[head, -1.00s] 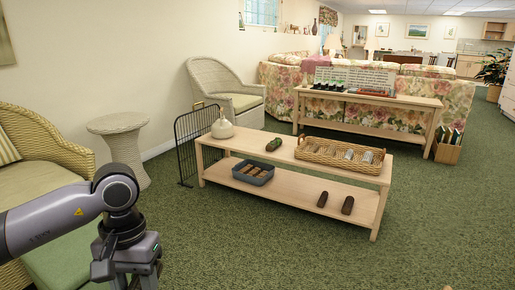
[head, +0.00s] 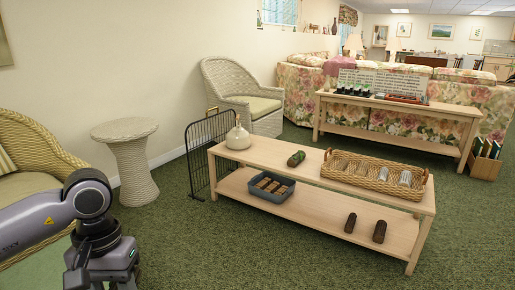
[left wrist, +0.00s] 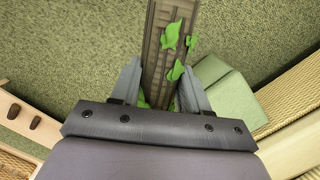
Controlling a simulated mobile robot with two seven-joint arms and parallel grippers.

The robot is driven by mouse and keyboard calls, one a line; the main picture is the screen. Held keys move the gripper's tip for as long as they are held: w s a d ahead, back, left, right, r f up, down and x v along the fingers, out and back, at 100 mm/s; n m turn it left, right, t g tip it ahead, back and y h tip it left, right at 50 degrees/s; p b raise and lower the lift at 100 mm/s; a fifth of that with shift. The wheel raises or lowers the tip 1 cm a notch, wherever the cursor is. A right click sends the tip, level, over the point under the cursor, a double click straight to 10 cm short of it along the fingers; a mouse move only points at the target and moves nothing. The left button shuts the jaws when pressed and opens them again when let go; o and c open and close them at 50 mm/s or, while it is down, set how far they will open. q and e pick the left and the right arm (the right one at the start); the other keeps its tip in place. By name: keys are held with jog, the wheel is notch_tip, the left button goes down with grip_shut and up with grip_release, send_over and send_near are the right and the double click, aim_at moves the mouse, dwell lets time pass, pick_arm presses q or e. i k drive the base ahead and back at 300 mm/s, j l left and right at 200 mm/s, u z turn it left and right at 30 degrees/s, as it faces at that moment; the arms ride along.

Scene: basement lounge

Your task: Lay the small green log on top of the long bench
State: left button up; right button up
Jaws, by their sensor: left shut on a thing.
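My left gripper (left wrist: 160,84) is shut on a brown, bark-like log with green leaves (left wrist: 158,45), held above the carpet; its far end runs out of the left wrist view. In the head view my left arm comes in at lower left, and the gripper's tips and held log are below the frame. A pale wood two-tier bench (head: 258,155) stands mid-picture, well to the right of my arm. A short dark green log (head: 296,158) lies on its top, left of a basket. My right gripper is not in view.
The bench top also holds a cream jug (head: 238,137) and a wicker basket (head: 345,175) with jars. Its lower shelf holds a blue-grey bin (head: 271,190) and two dark brown logs (head: 379,231). A black rack (head: 197,165) stands at its left end. Carpet in front is clear.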

aim_at(272, 156)
jog(key=i, duration=3)
jog(key=i+j+z, duration=0.1)
jog(key=i+z, duration=0.15)
jog(key=i, duration=0.45)
jog(key=z, duration=1.45)
